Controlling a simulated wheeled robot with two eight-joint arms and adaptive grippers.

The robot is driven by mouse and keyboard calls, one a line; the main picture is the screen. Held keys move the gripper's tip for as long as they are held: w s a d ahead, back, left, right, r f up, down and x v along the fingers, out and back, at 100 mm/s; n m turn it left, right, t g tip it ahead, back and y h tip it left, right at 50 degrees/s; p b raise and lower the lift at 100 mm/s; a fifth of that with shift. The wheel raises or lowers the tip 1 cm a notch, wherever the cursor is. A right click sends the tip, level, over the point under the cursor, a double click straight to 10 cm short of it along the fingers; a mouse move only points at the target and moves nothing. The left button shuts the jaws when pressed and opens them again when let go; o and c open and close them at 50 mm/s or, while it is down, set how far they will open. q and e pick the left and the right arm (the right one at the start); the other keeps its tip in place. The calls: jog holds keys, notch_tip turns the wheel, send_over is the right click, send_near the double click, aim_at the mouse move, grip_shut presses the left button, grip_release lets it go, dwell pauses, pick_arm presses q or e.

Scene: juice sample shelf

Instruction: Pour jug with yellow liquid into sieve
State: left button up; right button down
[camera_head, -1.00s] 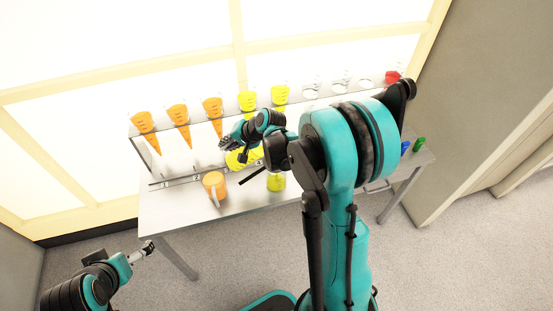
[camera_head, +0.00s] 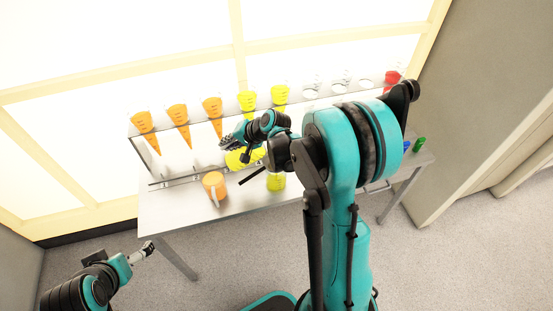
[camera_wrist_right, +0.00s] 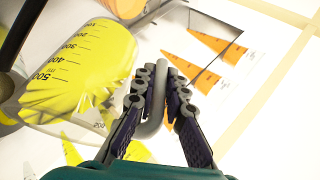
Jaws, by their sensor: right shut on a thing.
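The jug with yellow liquid (camera_wrist_right: 85,65) fills the left of the right wrist view, strongly tilted, with dark volume marks on its side. My right gripper (camera_wrist_right: 158,85) is shut on its grey handle. In the head view my right gripper (camera_head: 228,143) is above the table, with the jug's yellow (camera_head: 236,160) showing just below it. A yellow-filled container (camera_head: 276,181) stands on the table, and a thin black bar (camera_head: 250,176) slants beside it. I cannot make out the sieve clearly. My left gripper (camera_head: 145,249) is off the table's left front corner, away from the jug.
A rack along the back (camera_head: 330,102) holds several cones with orange, yellow, clear and red contents. An orange jug (camera_head: 214,186) stands on the table left of the yellow container. Small blue and green items (camera_head: 419,144) are at the right end. The front left tabletop (camera_head: 175,213) is clear.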

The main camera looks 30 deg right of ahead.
jog(key=shift+s+d+r+m+t+y+b, duration=0.2)
jog(key=shift+d+t+y+b, duration=0.2)
jog(key=shift+y+b, duration=0.15)
jog(key=shift+s+d+r+m+t+y+b, duration=0.1)
jog(key=shift+s+d+r+t+y+b, duration=0.1)
jog(key=shift+d+t+y+b, duration=0.25)
dwell(4.3)
jog(key=shift+d+r+y, duration=0.15)
jog(key=shift+r+y, duration=0.15)
dwell(1.1)
